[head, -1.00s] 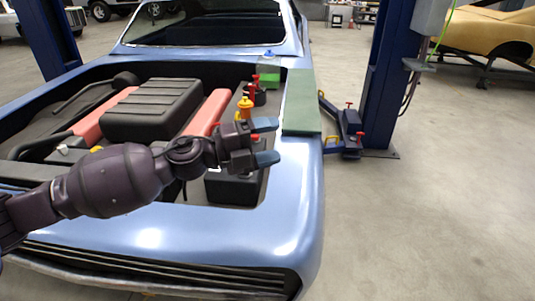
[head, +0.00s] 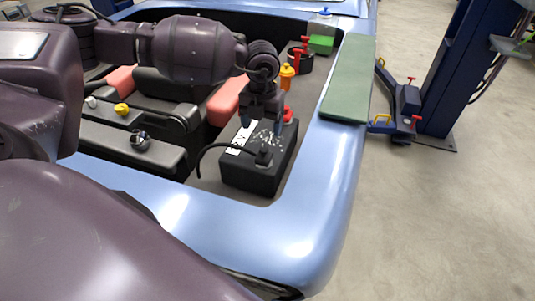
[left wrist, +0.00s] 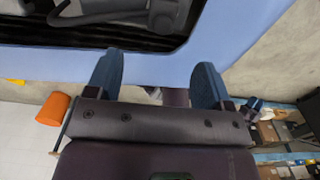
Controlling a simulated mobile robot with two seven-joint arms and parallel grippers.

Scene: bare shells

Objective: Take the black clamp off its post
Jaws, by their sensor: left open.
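The black clamp (head: 264,157) sits on top of the black battery (head: 254,178), at the end of a black cable that curves in from the left. It appears to be around its post, which I cannot make out. My left gripper (head: 263,125) hangs over the battery, fingers downward, just above and behind the clamp in the picture. It is open. In the left wrist view its two blue fingers (left wrist: 157,78) stand wide apart with nothing between them, and the clamp does not show. A red part (head: 288,113) shows behind the battery. My right gripper is not in view.
The blue fender (head: 325,180) borders the battery, with a green mat (head: 349,80) on it. A yellow-capped orange bottle (head: 287,76) and a green box (head: 321,44) stand behind. A blue lift post (head: 470,70) is at right.

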